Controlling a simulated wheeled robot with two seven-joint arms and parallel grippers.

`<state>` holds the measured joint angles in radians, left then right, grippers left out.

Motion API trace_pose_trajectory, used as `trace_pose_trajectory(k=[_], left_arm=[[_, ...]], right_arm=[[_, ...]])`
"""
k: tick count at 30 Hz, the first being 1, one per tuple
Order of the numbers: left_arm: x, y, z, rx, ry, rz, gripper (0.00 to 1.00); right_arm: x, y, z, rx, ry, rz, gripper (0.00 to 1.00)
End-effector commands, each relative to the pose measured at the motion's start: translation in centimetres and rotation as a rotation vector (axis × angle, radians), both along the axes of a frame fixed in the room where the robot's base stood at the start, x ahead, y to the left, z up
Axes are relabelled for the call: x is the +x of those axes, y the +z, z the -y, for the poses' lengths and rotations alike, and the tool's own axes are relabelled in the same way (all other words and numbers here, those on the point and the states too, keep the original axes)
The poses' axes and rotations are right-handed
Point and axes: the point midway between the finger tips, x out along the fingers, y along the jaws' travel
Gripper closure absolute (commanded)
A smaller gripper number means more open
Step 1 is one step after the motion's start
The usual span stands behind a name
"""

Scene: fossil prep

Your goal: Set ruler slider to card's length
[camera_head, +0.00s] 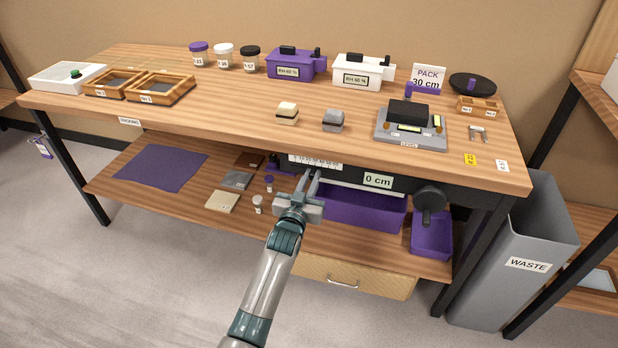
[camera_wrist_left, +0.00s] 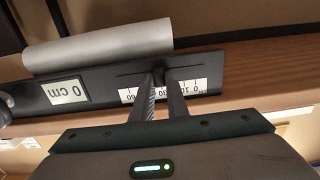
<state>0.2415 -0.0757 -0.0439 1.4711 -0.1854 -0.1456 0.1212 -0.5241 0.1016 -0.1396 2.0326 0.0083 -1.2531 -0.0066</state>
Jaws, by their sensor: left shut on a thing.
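The card (camera_head: 428,78) stands at the back right of the bench top and reads "PACK 30 cm". The ruler's white scale (camera_head: 315,162) runs along the bench's front edge, and its display (camera_head: 378,180) reads "0 cm". The display also shows in the left wrist view (camera_wrist_left: 65,92). My left gripper (camera_head: 309,180) is at the front edge, left of the display. In the left wrist view its fingers are shut on the small dark slider (camera_wrist_left: 158,75) beside the scale (camera_wrist_left: 195,86). The fingers hide part of the slider and scale. My right gripper is not in view.
A black knob (camera_head: 430,199) sticks out at the right of the front edge. Purple bins (camera_head: 365,212) are below it. A grey cylinder (camera_wrist_left: 100,45) lies along the ruler in the wrist view. A waste bin (camera_head: 515,250) stands at the right.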

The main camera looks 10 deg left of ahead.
Motion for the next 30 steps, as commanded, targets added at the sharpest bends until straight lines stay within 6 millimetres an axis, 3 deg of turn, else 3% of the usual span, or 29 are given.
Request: trace_pose_trajectory(k=[1, 3, 17, 23, 30], left_arm=[[0.0, 0.0, 0.0, 0.001, 0.000, 0.000, 0.79], [0.0, 0.0, 0.0, 0.001, 0.000, 0.000, 0.67], [-0.6, 0.0, 0.0, 0.001, 0.000, -0.001, 0.67], [-2.6, -0.1, -0.1, 0.001, 0.000, -0.002, 0.67], [-6.9, -0.1, -0.3, 0.000, 0.000, -0.002, 0.67]], right_arm=[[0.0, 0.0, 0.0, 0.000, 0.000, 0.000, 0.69], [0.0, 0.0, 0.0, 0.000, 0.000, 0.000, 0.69], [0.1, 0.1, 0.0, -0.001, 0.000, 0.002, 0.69], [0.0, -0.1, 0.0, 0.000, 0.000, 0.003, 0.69], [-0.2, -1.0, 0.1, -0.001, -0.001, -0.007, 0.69]])
